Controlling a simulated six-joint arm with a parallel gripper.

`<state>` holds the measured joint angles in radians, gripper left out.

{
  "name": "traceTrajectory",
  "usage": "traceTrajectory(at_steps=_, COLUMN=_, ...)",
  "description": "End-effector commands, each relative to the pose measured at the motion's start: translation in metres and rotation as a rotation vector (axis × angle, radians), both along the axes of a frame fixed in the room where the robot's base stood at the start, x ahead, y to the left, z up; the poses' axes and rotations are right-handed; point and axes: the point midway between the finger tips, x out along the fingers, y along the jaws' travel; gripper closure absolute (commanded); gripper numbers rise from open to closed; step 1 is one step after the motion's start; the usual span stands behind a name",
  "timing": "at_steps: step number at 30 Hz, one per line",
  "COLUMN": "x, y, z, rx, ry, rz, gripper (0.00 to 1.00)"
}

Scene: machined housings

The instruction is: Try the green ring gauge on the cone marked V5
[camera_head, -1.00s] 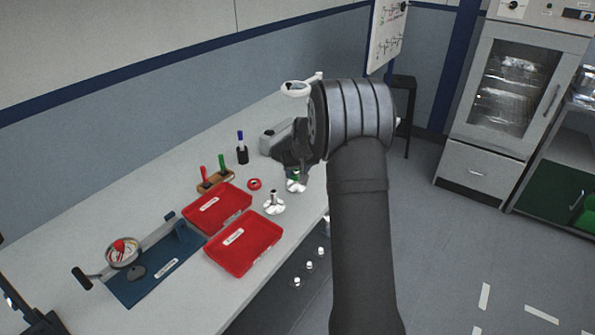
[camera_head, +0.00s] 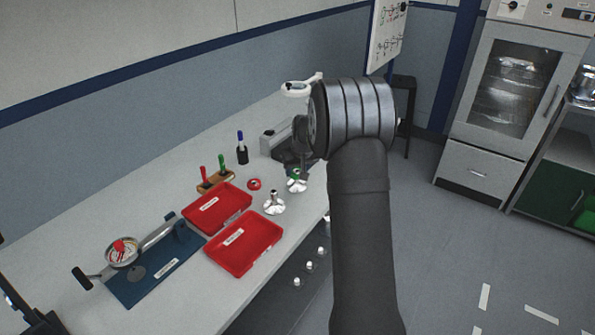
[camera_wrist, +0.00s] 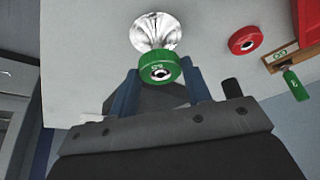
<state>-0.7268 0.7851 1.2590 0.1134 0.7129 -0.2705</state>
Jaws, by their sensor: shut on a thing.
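The green ring gauge (camera_wrist: 159,69) sits between the two blue fingers of my gripper (camera_wrist: 160,72), which is shut on it. In the wrist view the ring overlaps a shiny flanged metal housing (camera_wrist: 152,24). In the head view green shows at the top of that housing (camera_head: 297,186), at the right side of the bench. I cannot tell whether the ring is around its cone or just above it. A second metal housing (camera_head: 274,205), with its upright end bare, stands in front and to the left. I cannot read a V5 mark on either.
A red ring (camera_wrist: 245,40) lies on the bench near the held ring. Beyond it is a wooden rack (camera_head: 216,181) with red and green handled tools. A magnifier lamp (camera_head: 295,90) stands behind.

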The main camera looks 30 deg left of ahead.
Motion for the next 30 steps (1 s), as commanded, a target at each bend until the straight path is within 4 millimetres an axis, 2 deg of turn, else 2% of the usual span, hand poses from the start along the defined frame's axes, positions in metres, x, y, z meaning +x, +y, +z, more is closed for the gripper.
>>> traceTrajectory(at_steps=30, x=0.0, y=0.0, z=0.042, rx=0.001, ry=-0.001, rz=0.0, gripper=0.83)
